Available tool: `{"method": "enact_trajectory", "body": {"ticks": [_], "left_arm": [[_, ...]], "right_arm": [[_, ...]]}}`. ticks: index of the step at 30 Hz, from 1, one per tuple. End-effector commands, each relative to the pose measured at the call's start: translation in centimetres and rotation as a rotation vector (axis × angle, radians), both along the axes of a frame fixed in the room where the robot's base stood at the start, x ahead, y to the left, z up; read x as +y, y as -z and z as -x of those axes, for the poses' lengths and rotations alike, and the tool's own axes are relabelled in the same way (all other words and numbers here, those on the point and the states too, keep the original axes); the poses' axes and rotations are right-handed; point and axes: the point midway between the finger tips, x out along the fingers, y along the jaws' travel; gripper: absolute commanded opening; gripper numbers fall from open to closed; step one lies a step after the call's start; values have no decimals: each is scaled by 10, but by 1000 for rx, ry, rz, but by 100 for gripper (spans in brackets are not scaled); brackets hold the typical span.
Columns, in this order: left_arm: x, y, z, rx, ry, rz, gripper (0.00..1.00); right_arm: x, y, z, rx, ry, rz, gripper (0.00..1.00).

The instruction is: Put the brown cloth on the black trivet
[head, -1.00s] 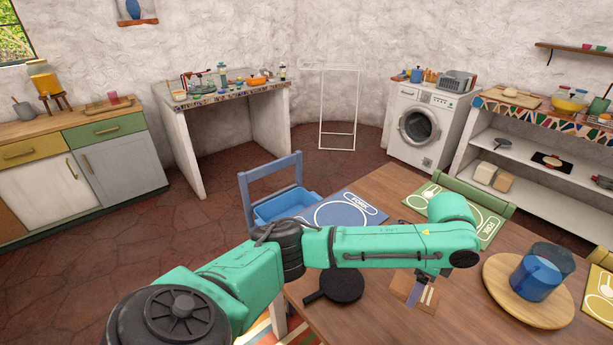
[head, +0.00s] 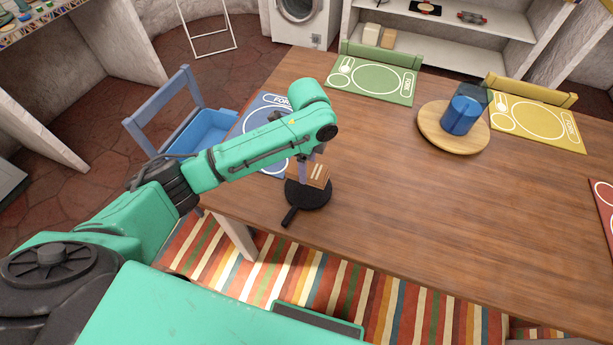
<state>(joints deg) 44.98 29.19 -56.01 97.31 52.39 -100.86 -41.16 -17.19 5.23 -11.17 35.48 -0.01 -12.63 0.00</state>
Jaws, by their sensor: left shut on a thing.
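The brown cloth (head: 319,174), with pale stripes, is at the black trivet, over its far part. The black trivet (head: 309,198) is round and flat with a short handle pointing to the near left, and lies near the left corner of the wooden table. My left gripper (head: 304,172) points down at the cloth's left side and is shut on it. My forearm and wrist hide part of the jaws. I cannot tell whether the cloth rests on the trivet or hangs just above it. My right gripper is out of view.
A round wooden board (head: 436,138) with a blue pitcher (head: 461,115) stands at the far right of the table (head: 400,210). Blue, green (head: 395,88) and yellow (head: 535,131) placemats lie along the edges. A blue chair (head: 158,118) stands at the left. The table's middle is clear.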

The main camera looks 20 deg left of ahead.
Motion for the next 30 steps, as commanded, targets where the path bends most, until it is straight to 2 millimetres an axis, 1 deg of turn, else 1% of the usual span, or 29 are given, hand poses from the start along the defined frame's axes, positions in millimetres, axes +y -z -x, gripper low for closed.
{"method": "enact_trajectory", "body": {"ticks": [5, 6, 9, 20, 21, 22, 23, 30], "left_arm": [[0, 29, 0, 1, 0, 0, 17], [-1, 38, 1, 3, 0, 0, 17], [-1, 54, 0, 0, 1, 0, 17], [-1, 60, 0, -1, 1, 1, 17], [-1, 60, 0, -2, 1, 1, 84], [-1, 60, 0, -2, 1, 1, 96], [-1, 60, 0, -2, 1, 1, 99], [-1, 59, 0, -1, 1, 1, 99]], "right_arm": [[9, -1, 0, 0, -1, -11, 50], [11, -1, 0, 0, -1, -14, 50], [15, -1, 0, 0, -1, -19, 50], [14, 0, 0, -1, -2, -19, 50], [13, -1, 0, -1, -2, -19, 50], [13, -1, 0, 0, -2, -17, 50], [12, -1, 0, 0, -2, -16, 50], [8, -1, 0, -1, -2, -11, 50]]}}
